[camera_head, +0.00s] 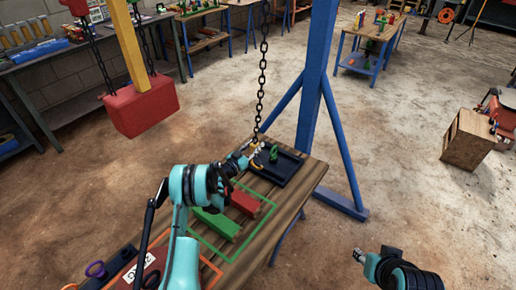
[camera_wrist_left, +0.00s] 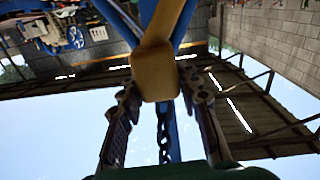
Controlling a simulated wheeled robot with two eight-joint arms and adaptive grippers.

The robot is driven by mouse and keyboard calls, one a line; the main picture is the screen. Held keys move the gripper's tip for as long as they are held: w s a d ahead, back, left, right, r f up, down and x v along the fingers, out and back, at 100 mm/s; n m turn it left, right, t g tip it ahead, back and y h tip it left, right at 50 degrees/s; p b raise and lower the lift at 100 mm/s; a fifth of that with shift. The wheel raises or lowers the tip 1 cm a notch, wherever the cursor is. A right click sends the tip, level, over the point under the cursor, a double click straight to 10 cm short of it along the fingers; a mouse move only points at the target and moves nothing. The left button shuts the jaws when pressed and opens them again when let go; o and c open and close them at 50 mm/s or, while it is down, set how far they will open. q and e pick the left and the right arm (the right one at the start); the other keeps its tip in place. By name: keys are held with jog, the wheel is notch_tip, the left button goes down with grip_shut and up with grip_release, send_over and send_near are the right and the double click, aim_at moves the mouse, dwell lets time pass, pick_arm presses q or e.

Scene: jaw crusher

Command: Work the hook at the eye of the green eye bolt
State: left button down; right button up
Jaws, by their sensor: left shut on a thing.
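The yellow hook (camera_head: 257,146) hangs at the lower end of a dark chain (camera_head: 262,85) above the wooden table. My left gripper (camera_head: 248,152) is shut on the hook. In the left wrist view the yellow hook body (camera_wrist_left: 155,72) sits between the fingers of my left gripper (camera_wrist_left: 158,98), with the chain (camera_wrist_left: 164,135) behind. The green eye bolt (camera_head: 274,154) stands on a dark tray (camera_head: 284,172), just right of the hook. Whether the hook touches its eye is too small to tell. My right gripper (camera_head: 359,255) is low at the right, away from the table; its jaws are unclear.
A red block (camera_head: 245,201) and a green block (camera_head: 217,224) lie on the slatted table (camera_head: 290,203) by my left arm. A blue post (camera_head: 316,80) with braces stands behind the table. A red weight (camera_head: 142,108) hangs at the left. Open floor lies right of the table.

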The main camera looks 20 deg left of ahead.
pick_arm(q)
jog(key=w+a+r, duration=0.1)
jog(key=w+a, duration=0.1)
jog(key=a, duration=0.5)
jog(key=shift+w+a, duration=0.25)
jog(key=shift+w, duration=0.1)
dwell(0.4)
jog(key=shift+r, duration=0.15)
